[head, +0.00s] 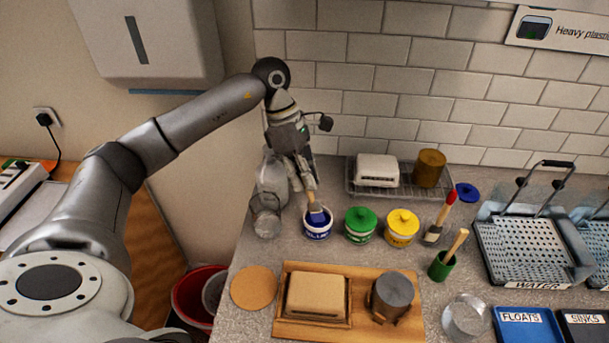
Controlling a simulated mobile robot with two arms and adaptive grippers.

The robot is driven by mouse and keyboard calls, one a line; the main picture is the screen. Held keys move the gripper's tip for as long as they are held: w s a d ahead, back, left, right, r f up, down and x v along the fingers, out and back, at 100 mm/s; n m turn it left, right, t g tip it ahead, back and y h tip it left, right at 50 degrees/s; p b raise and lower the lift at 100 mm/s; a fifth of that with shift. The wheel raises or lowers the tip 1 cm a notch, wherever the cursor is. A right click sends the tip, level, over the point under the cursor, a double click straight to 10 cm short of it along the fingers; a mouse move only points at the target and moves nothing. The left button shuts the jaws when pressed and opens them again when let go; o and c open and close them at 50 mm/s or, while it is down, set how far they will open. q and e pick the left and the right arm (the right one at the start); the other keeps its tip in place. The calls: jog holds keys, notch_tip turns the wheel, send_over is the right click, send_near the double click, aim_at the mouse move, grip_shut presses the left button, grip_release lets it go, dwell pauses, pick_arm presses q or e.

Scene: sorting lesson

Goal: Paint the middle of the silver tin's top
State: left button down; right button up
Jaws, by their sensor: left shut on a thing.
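The silver tin (393,291) is a dull grey cylinder standing upright in a wooden holder on the right part of a wooden board (350,331). Its flat top faces up and shows plain grey. My left gripper (308,188) points down and is shut on a paintbrush (314,206). The brush's lower end is in or just over the open blue paint pot (318,230); its bristles are hard to make out against the blue paint. The gripper is behind and to the left of the tin, well apart from it. My right gripper is not in view.
Glass vessels (266,222) stand close left. A tan block (318,295) shares the board.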

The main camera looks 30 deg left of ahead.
pick_arm(q)
jog(key=shift+r+p, duration=1.8)
jog(key=shift+r, duration=1.7)
jog(key=shift+f, duration=0.1)
